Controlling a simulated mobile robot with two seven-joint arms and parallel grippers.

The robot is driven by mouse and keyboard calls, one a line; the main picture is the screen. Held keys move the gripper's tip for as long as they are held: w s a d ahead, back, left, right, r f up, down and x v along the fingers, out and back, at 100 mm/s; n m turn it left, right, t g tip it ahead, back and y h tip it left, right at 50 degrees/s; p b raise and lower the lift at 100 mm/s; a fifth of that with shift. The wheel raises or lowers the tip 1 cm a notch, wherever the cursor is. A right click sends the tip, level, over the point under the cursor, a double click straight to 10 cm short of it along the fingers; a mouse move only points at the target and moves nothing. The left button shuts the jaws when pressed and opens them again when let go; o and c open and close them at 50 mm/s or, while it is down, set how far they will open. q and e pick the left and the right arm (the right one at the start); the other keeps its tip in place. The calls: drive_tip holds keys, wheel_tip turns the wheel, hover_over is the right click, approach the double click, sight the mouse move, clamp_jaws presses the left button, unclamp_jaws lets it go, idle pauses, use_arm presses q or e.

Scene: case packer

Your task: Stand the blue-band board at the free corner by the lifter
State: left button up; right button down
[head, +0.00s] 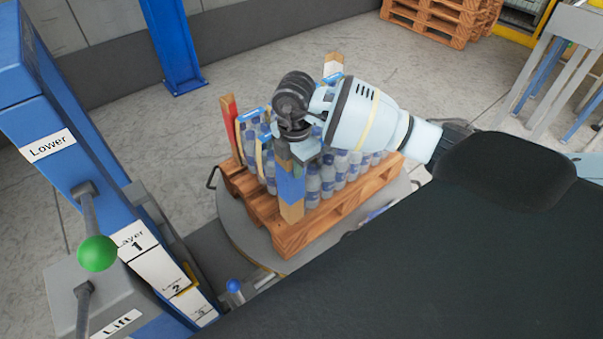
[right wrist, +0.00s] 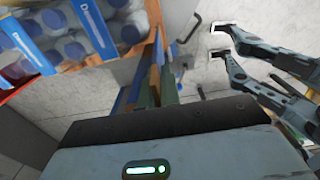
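The blue-band board (head: 290,188) is a wooden board with a blue band. It stands upright at the near corner of the loaded pallet (head: 296,238), on the lifter's side. My right gripper (head: 297,150) points down and appears shut on the board's upper part; its fingertips are partly hidden. In the right wrist view, brown, green and blue strips of board (right wrist: 157,72) show just past the gripper's dark edge. My left gripper (right wrist: 217,40) shows there at the right, its two fingers apart and empty. It is out of the head view.
Shrink-packed bottles (head: 328,178) fill the pallet on a round turntable (head: 236,222). A red board (head: 230,125) and another board (head: 333,64) stand at other corners. The blue lifter (head: 62,110) with its green-knobbed lever (head: 97,253) is close at left.

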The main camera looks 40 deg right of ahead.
drive_tip(key=f, duration=0.1)
drive_tip(key=d+f, duration=0.1)
drive_tip(key=f, duration=0.1)
drive_tip(key=shift+d+f, duration=0.15)
drive_tip(key=shift+f, duration=0.25)
drive_tip(key=c, duration=1.6)
unclamp_jaws()
wheel_tip(320, 180, up, 12)
drive_tip(key=shift+r+p, duration=0.1)
drive_tip(key=shift+p, duration=0.3)
